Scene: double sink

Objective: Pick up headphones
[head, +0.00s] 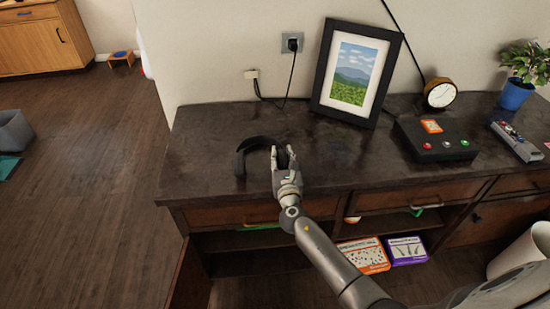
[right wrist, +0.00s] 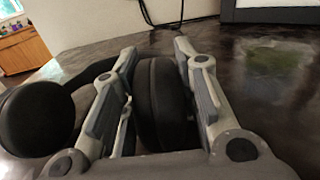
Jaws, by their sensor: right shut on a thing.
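Black headphones (head: 257,143) lie on the dark desktop (head: 215,140) near its left end. My right gripper (head: 284,158) reaches in from the front and is shut on their right ear cup. In the right wrist view, that ear cup (right wrist: 162,105) sits between the two fingers (right wrist: 158,65). The other ear cup (right wrist: 38,118) is outside the fingers on the left, with the band curving behind. Whether the headphones are clear of the desktop cannot be told. My left gripper is not in view.
A framed picture (head: 357,74) leans at the wall behind. A black box with buttons (head: 436,139), a small clock (head: 440,94) and a potted plant (head: 519,84) stand to the right. The desktop left of the headphones is clear.

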